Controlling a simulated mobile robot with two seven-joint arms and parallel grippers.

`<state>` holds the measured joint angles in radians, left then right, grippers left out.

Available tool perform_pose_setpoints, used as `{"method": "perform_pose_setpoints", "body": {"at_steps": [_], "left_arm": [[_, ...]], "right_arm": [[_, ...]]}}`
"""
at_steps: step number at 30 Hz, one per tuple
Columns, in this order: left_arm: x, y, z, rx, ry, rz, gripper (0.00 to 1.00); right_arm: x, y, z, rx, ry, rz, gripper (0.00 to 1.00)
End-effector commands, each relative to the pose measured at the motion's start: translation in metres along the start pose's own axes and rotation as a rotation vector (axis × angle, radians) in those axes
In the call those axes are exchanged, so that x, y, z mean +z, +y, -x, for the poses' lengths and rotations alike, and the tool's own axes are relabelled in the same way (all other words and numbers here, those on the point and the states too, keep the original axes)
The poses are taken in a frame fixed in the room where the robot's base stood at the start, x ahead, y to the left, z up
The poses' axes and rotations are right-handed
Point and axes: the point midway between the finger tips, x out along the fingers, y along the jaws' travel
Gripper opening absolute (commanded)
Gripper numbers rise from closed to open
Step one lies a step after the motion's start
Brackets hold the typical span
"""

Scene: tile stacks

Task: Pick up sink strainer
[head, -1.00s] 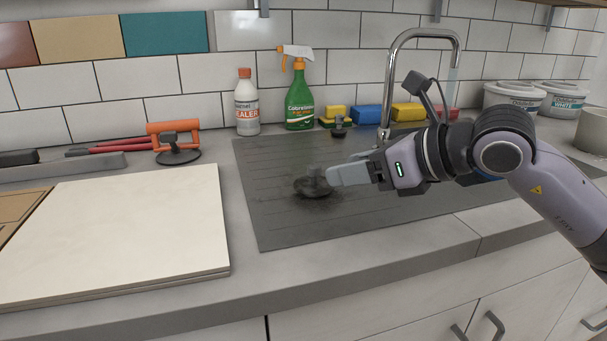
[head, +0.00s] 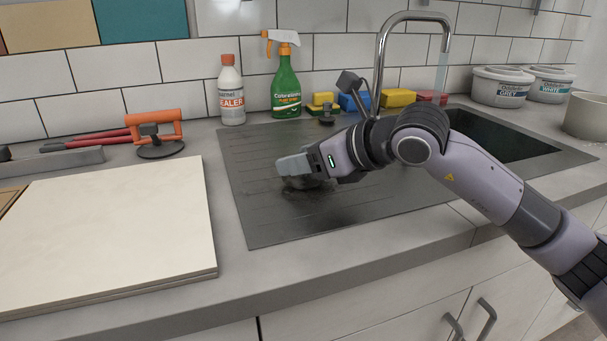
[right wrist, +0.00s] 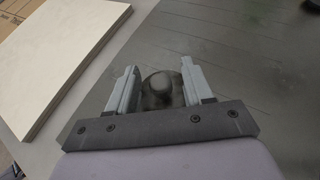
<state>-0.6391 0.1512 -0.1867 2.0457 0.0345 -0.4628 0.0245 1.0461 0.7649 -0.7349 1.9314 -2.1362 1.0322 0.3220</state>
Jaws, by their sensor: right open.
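The sink strainer (head: 300,183), a dark round piece with a raised knob, lies on the grey drainboard (head: 265,220). In the head view it is partly hidden under my right gripper (head: 285,165). In the right wrist view my right gripper (right wrist: 160,80) is open, and the knob of the strainer (right wrist: 160,88) shows between its two fingers. I cannot tell whether a finger touches it. My left gripper is not in view.
A small dark knobbed piece (head: 327,116) stands near the sponges (head: 398,97). A green spray bottle (head: 286,88) and white sealer bottle (head: 231,95) stand behind. Cream tiles (head: 110,230) and an orange suction lifter (head: 155,130) are at left. The tap (head: 382,50) rises behind my arm.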

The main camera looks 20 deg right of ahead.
Motion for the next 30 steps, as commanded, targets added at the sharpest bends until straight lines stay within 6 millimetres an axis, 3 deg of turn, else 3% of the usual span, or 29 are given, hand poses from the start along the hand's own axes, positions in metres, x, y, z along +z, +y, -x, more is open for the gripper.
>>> {"method": "perform_pose_setpoints", "body": {"at_steps": [2, 6, 7, 22, 26, 30], "left_arm": [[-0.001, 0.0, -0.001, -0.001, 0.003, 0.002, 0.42], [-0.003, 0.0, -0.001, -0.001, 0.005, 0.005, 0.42], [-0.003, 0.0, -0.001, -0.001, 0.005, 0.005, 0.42], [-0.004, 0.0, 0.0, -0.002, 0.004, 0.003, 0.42], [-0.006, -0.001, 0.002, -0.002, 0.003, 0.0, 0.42], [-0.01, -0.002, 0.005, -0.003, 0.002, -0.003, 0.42]], "right_arm": [[0.0, 0.0, 0.0, 0.0, 0.0, 0.0, 0.48], [0.0, 0.0, 0.0, 0.0, 0.0, 0.0, 0.02], [0.0, 0.0, 0.0, 0.0, 0.0, 0.0, 0.0], [0.008, 0.0, 0.004, 0.0, -0.001, 0.0, 0.0], [0.024, 0.0, 0.012, -0.001, -0.003, 0.001, 0.0], [0.054, 0.0, 0.026, 0.0, -0.007, 0.002, 0.0]]}}
